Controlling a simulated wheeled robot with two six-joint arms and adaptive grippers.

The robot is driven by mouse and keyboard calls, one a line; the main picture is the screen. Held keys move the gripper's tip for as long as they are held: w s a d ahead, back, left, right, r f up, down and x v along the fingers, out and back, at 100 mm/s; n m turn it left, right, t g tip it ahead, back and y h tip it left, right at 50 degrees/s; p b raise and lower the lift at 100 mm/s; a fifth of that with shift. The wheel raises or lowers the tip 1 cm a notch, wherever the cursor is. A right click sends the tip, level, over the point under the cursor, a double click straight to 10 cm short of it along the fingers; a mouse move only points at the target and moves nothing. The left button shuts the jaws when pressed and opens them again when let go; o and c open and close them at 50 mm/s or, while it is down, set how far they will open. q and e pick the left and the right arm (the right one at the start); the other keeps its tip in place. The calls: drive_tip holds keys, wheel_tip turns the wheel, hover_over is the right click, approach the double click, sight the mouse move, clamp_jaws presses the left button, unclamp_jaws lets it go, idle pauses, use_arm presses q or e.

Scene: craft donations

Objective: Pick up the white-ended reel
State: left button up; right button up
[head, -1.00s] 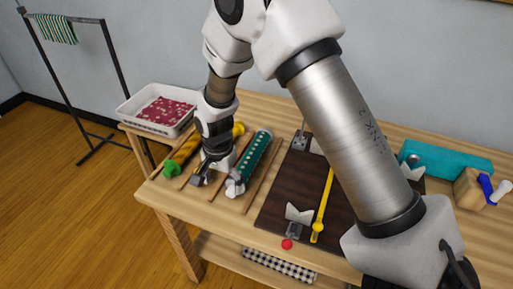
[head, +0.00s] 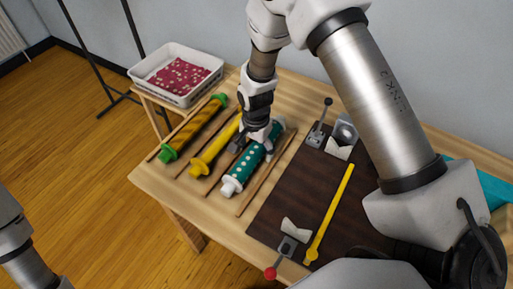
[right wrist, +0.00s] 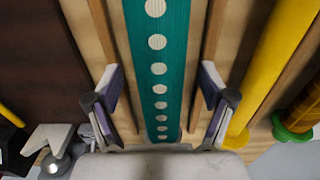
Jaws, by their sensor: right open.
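The white-ended reel (head: 243,175) is teal with white dots and lies on the wooden table between two thin wooden strips. Its near white end shows in the head view; my right gripper partly covers its far part. My right gripper (head: 252,151) is open above the reel, pointing down. In the right wrist view the reel (right wrist: 158,68) runs up the middle, with a finger of my right gripper (right wrist: 160,95) on each side and space between. I see no contact. Only a part of my left arm shows at the lower left; its gripper is out of view.
A yellow reel (head: 214,148) and a green-ended striped reel (head: 195,128) lie left of it. A dark board (head: 300,190) with clamps and a yellow bar (head: 330,213) is to the right. A white tray (head: 186,98) with red cloth stands behind left.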

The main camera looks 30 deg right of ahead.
drive_tip(key=shift+w+d+f, duration=0.15)
drive_tip(key=shift+d+f, duration=0.1)
drive_tip(key=shift+f, duration=0.5)
drive_tip(key=shift+a+r, duration=0.2)
drive_tip(key=c, duration=0.4)
drive_tip(key=shift+s, duration=0.2)
drive_tip(key=c, duration=1)
drive_tip(key=shift+c, duration=0.2)
